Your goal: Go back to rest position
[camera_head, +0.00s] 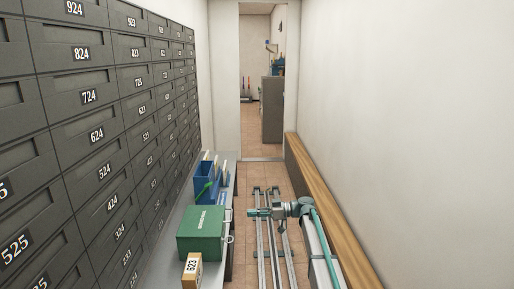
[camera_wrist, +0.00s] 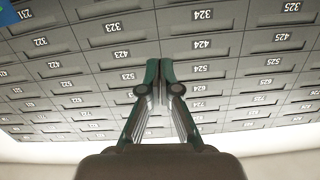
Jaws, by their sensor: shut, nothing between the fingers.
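My gripper (camera_wrist: 160,72) is shut and empty, its two green-tipped fingers meeting in the middle of the wrist view. Beyond it is the wall of dark numbered mailboxes (camera_wrist: 110,58), which looks upside-down-tilted in this view. In the head view my gripper (camera_head: 251,213) is at the end of my arm, above the floor rails and pointing left. It is to the right of the green box and apart from it. The mailbox wall (camera_head: 95,110) fills the left side of the head view.
A grey table (camera_head: 216,272) runs along the mailboxes. It bears a green box (camera_head: 202,234), a small box marked 623 (camera_head: 192,270) and a blue bin (camera_head: 205,180) with items. A wooden ledge (camera_head: 325,220) lines the right wall. An open doorway (camera_head: 262,140) is at the far end.

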